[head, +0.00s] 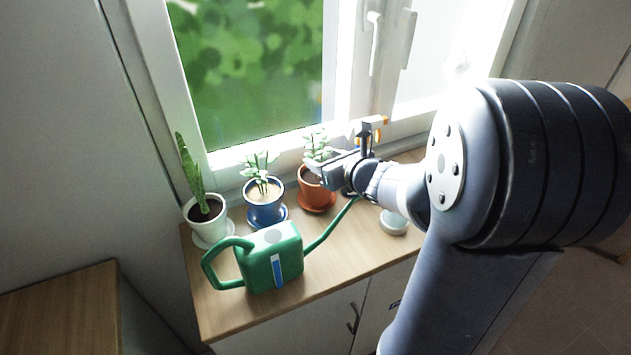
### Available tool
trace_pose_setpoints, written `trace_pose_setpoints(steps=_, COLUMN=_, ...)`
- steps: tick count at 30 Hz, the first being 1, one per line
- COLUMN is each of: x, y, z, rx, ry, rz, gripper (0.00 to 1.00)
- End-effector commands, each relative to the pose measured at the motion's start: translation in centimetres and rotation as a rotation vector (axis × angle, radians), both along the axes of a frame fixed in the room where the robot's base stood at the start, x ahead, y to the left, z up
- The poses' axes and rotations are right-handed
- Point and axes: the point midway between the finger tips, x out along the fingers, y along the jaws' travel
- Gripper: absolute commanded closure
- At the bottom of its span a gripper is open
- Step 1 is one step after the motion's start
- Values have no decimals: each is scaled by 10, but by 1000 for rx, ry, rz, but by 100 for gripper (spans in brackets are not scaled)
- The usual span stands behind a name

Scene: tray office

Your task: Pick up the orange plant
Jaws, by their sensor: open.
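The orange plant (312,190) is a terracotta-orange pot on an orange saucer, with pale green leaves above it. It stands upright on the wooden counter by the window. My gripper (332,170) is open and reaches in from the right at the pot's upper right side. It hides part of the pot's rim and some leaves. I cannot tell whether the fingers touch the pot.
A blue pot (263,212) on a blue saucer and a white pot (206,219) stand to the left. A green watering can (270,262) is in front, its spout reaching toward the orange pot. A small pale round object (393,224) stands below my wrist.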

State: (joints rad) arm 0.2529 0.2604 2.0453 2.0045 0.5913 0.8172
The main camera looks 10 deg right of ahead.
Motion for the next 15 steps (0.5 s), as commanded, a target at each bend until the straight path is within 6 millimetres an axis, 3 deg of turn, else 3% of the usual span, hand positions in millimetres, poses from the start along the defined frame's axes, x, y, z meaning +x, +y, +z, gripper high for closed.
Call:
trace_pose_setpoints(steps=7, x=13, y=6, z=-6, rx=0, ry=1, rz=2, gripper=48)
trace_pose_setpoints(steps=15, x=42, y=18, z=-19, rx=0, ry=1, rz=2, gripper=48)
